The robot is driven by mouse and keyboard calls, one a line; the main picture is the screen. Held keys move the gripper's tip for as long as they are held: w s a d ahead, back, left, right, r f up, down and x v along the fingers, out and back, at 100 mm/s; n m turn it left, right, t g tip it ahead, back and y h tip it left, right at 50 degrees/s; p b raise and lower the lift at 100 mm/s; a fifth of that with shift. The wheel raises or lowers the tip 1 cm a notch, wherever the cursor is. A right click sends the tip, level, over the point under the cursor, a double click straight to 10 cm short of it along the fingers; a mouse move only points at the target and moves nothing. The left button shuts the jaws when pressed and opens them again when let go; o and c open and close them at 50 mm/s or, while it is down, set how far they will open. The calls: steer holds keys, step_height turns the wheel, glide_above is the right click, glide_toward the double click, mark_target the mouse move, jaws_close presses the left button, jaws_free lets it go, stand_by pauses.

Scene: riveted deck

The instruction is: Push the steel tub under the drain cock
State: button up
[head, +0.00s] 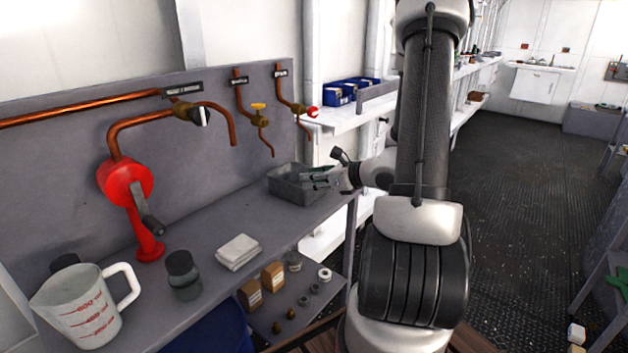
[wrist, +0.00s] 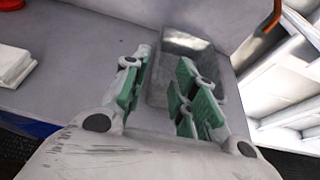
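The grey steel tub (head: 283,188) stands upright on the bench near its far right end, below the taps. It also shows in the wrist view (wrist: 198,48), where it looks empty. My gripper (head: 306,178) is at the tub's right side, level with its rim. In the wrist view my gripper (wrist: 163,82) has its fingers apart with nothing between them; the right finger overlaps the tub, and I cannot tell whether they touch.
A folded cloth (head: 238,252), a dark jar (head: 183,275), a measuring jug (head: 84,305) and a red hand pump (head: 128,183) stand nearer on the bench. The bench between cloth and tub is clear. Blue bins (head: 341,95) sit on a shelf beyond.

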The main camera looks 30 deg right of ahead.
mark_target(285, 182)
steer(key=x, duration=1.2)
steer(key=shift+c, duration=0.2)
jaws_close()
